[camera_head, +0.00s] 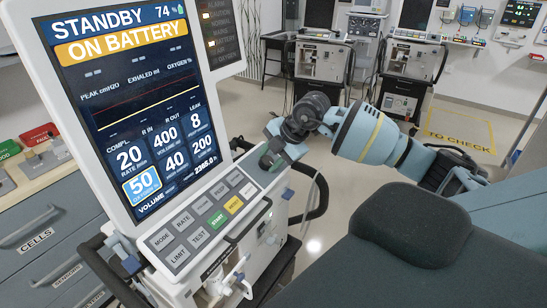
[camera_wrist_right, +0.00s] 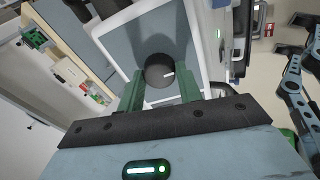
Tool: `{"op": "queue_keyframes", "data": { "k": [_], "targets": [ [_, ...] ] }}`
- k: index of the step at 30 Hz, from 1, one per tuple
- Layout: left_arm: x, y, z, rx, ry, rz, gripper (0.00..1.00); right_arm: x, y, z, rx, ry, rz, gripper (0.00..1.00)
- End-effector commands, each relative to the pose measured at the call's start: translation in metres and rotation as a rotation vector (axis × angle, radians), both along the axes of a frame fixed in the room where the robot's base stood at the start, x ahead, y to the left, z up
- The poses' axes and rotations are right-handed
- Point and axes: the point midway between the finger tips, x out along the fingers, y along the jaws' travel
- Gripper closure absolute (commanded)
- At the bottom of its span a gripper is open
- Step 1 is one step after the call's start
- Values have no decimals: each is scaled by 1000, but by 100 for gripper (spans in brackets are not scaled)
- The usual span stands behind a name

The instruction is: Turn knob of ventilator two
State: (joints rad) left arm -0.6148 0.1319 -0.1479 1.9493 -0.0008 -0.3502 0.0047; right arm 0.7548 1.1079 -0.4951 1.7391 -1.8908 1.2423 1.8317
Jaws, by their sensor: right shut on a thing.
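The ventilator (camera_head: 190,245) in front of me has a tilted screen (camera_head: 130,100) reading "STANDBY" and "ON BATTERY", with a "50" tile highlighted in light blue. Below is a key panel with a green START key. My right gripper (camera_head: 268,157) is at the upper right end of this panel. In the right wrist view, the round dark knob (camera_wrist_right: 158,68) with a white pointer mark sits between the two green fingers of the right gripper (camera_wrist_right: 161,82), which are shut on it. In the head view the gripper hides most of the knob. My left gripper is not in view.
A drawer cabinet (camera_head: 45,235) with labelled drawers stands at the left. Two more ventilators (camera_head: 320,60) (camera_head: 410,60) stand at the back. A yellow floor marking reading "TO CHECK" (camera_head: 460,140) is at the right. Open floor lies between.

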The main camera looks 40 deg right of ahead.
Motion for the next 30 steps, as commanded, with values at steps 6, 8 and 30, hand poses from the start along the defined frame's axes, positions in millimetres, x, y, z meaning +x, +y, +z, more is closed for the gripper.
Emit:
{"op": "queue_keyframes", "data": {
  "k": [6,8,30],
  "targets": [
    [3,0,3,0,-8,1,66,0,-1,2,10,-1,-22,88],
    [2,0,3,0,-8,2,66,0,-1,1,10,-1,-23,88],
    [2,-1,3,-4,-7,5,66,0,-1,1,9,2,-20,43]
  ]
}}
